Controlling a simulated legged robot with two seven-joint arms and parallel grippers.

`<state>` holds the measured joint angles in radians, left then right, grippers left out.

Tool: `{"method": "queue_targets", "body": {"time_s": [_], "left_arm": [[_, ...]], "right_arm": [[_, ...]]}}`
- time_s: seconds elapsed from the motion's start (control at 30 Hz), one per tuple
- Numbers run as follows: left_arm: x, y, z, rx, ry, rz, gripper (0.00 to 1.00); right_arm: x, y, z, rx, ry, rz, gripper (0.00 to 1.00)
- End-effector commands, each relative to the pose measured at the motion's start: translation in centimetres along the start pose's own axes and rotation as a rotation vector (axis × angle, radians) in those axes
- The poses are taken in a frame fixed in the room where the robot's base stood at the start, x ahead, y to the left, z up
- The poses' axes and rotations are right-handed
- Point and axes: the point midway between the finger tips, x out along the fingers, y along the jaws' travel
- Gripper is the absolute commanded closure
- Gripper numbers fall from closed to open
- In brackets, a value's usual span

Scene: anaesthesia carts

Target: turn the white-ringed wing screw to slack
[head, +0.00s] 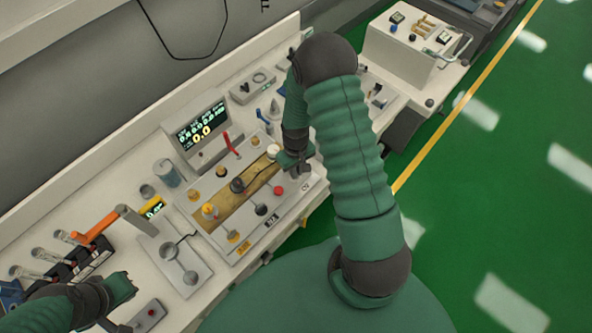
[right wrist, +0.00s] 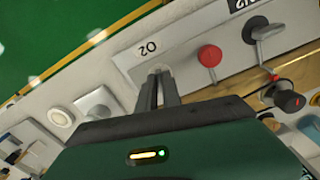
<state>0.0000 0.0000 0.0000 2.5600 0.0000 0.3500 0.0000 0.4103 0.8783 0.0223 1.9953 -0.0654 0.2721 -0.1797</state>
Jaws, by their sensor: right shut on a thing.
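My right gripper (head: 296,168) reaches down onto the right end of the panel, beside the O2 label. In the right wrist view its two dark fingers (right wrist: 160,90) are closed together on a small part, which I take to be the wing screw.
A red knob (right wrist: 210,56) and a black knob (right wrist: 262,30) sit close to the right fingers. A monitor (head: 201,131) stands behind the panel. An orange-handled tool (head: 97,226) and several dark blocks lie at the left. Green floor is clear on the right.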

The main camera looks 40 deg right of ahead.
Motion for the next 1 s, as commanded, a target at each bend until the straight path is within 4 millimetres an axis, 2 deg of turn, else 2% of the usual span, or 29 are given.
{"method": "queue_targets", "body": {"time_s": [0.03, 0.07, 0.1, 0.23, 0.5, 0.63, 0.77, 1.0], "left_arm": [[0.0, 0.0, 0.0, 0.0, 0.0, 0.0, 1.0], [0.0, 0.0, 0.0, 0.0, 0.0, 0.0, 1.0], [0.0, 0.0, 0.0, 0.0, 0.0, 0.0, 1.0], [0.0, 0.0, 0.0, 0.0, 0.0, 0.0, 1.0], [0.0, 0.0, 0.0, 0.0, 0.0, 0.0, 1.0], [0.2, 0.0, 0.1, 0.0, 0.0, 0.0, 1.0], [0.7, 0.0, 0.2, 0.0, 0.0, 0.0, 1.0], [1.5, 0.0, 0.4, 0.0, 0.0, 0.0, 1.0]], "right_arm": [[-0.2, 0.1, -0.7, 0.0, 0.019, 0.003, 1.0], [-0.2, 0.1, -0.7, 0.0, 0.019, 0.003, 0.9], [-0.2, 0.1, -0.7, 0.0, 0.018, 0.003, 0.84], [-0.2, 0.1, -0.5, 0.0, 0.013, 0.002, 0.69], [-0.2, 0.0, -0.2, 0.001, 0.008, 0.001, 0.69], [-1.2, 0.1, -0.3, 0.001, 0.01, 0.001, 0.69], [-4.0, 0.1, -0.4, 0.001, 0.013, 0.002, 0.69], [-11.2, 0.1, -0.5, 0.0, 0.013, 0.002, 0.69]]}}
